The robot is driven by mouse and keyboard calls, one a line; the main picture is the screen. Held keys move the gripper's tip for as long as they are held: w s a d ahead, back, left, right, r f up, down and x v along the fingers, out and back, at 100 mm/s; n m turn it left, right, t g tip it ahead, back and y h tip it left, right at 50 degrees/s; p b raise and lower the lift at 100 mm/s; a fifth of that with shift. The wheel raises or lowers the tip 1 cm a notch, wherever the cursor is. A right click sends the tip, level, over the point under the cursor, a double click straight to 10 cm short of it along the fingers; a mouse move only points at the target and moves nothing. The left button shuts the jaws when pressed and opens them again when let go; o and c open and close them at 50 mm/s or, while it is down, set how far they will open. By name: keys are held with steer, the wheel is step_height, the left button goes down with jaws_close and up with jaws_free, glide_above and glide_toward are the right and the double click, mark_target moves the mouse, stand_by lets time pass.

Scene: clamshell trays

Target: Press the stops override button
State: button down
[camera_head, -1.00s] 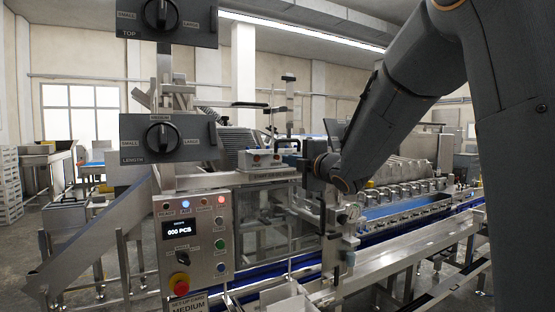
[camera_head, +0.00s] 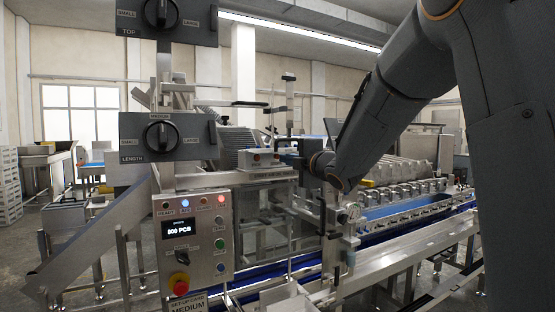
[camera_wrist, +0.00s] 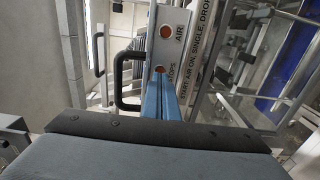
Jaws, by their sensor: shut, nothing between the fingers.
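The stops override button (camera_wrist: 160,69) is a round orange-red button beside the word STOPS on a pale control box, partly covered by my fingertips in the wrist view. A similar button (camera_wrist: 165,31) marked AIR sits farther along the same face. The control box (camera_head: 262,159) also shows in the head view, above the machine frame. My gripper (camera_wrist: 160,78) is shut and empty, with its blue fingers together and their tips at the stops button. I cannot tell whether they touch it.
A black handle (camera_wrist: 124,80) stands left of the box, close to my fingers. A panel (camera_head: 193,240) with buttons, a display and a red emergency stop is lower left. Knob boxes (camera_head: 160,137) stand above it. A conveyor (camera_head: 400,212) runs to the right.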

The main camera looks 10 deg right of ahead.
steer(key=shift+b+x, duration=0.45)
steer(key=shift+x, duration=0.85)
steer(key=shift+s, duration=0.2)
stand_by(0.3)
steer(key=shift+v, duration=1.05)
steer(key=shift+s+d, duration=0.1)
steer(key=shift+d, duration=0.05)
steer(key=v, duration=0.9)
steer(key=shift+s, duration=0.35)
stand_by(0.3)
steer(key=shift+d+r, duration=0.1)
stand_by(0.4)
